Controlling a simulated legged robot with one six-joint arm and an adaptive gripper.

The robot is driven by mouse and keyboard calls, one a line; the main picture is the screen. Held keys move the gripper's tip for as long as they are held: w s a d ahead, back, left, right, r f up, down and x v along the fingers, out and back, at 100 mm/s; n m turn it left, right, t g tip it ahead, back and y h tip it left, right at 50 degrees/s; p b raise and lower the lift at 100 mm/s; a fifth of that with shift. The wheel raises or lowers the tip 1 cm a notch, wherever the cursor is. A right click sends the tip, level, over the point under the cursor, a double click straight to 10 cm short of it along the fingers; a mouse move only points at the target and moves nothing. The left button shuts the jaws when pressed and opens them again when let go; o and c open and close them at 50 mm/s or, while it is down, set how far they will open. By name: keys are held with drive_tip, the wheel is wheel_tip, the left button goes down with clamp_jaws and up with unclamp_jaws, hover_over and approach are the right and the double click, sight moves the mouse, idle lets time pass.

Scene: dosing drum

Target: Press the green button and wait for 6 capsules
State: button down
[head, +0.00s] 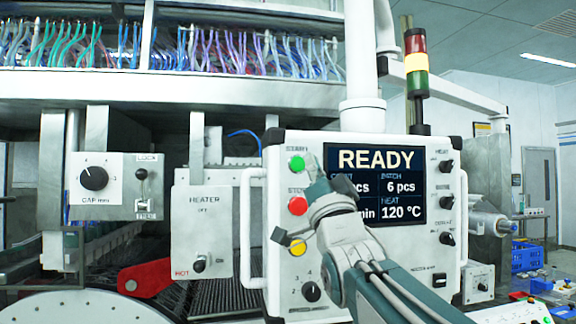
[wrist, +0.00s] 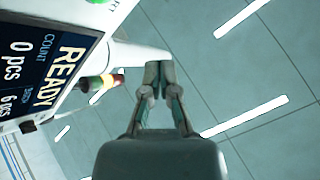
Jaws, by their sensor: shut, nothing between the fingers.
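The green button (head: 297,162) sits at the upper left of the white control panel (head: 350,143), under a START label. The panel's display (head: 377,186) reads READY, batch 6 pcs and heat 120 °C; my arm hides part of it. In the wrist view the display (wrist: 42,65) reads count 0 pcs. My gripper (head: 311,160) is in front of the panel, just right of the green button in the picture; its distance from the panel is hard to tell. In the wrist view my gripper (wrist: 158,72) is shut and empty. No capsules are visible.
A red button (head: 298,206) and a yellow button (head: 298,248) lie below the green one. A handle (head: 250,228) runs down the panel's left side. A heater box (head: 203,232) stands left of it. A signal tower (head: 416,62) shows its yellow section bright.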

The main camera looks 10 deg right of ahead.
sight(301, 167)
drive_tip(key=w, duration=0.7)
drive_tip(key=shift+w, duration=0.45)
idle(1.0)
drive_tip(key=shift+w+d, duration=0.1)
drive_tip(key=shift+w, duration=0.25)
